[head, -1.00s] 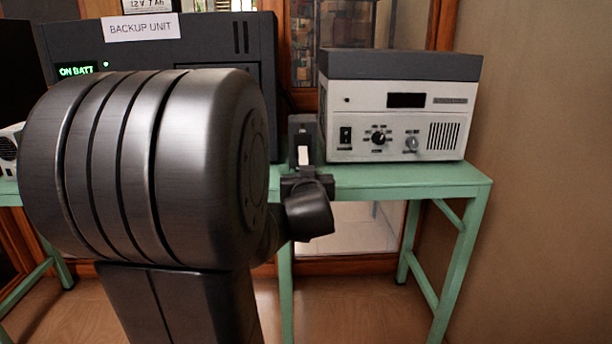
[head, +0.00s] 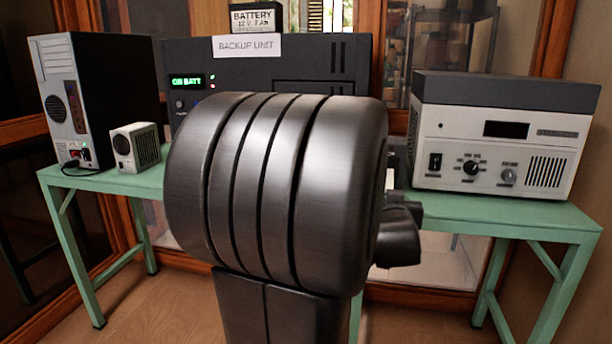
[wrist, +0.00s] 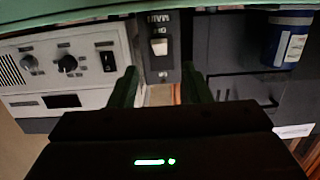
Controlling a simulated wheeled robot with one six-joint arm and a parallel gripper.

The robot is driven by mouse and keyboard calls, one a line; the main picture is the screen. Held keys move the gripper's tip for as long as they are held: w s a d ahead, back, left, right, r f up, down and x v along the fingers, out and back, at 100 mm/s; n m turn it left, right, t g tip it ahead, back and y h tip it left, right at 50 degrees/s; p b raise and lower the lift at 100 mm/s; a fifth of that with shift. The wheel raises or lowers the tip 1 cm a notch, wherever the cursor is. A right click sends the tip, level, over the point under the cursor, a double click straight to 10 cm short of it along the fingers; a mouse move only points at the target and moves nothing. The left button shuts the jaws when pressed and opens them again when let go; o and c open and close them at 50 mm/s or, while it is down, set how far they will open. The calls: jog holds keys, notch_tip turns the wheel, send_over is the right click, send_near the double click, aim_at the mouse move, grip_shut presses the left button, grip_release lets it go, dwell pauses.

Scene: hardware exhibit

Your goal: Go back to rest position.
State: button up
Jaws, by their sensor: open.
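My gripper (wrist: 160,92) shows in the wrist view, with its two dark fingers apart and nothing between their tips. Beyond the fingers is a small dark switch box with a pale rocker (wrist: 159,46), apart from them as far as I can tell. The wrist view is upside down, with the green table edge along its top. In the head view my large dark arm link fills the middle and hides the gripper's fingers and most of the switch box.
A white and grey instrument (head: 495,145) stands on the green table (head: 470,210) at right. The backup unit (head: 300,75), with a battery (head: 256,18) on top, is behind my arm. A computer tower (head: 85,95) and small fan box (head: 137,148) stand left. A blue jar (wrist: 288,40) shows in the wrist view.

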aim_at(389, 187)
jog(key=b+x, duration=0.1)
jog(key=x, duration=0.3)
jog(key=b+x, duration=0.1)
jog(key=x, duration=0.4)
jog(key=shift+w+f, duration=0.15)
jog(key=shift+f, duration=0.1)
jog(key=shift+w+d, duration=0.25)
jog(key=shift+w, duration=0.4)
jog(key=shift+s, duration=0.15)
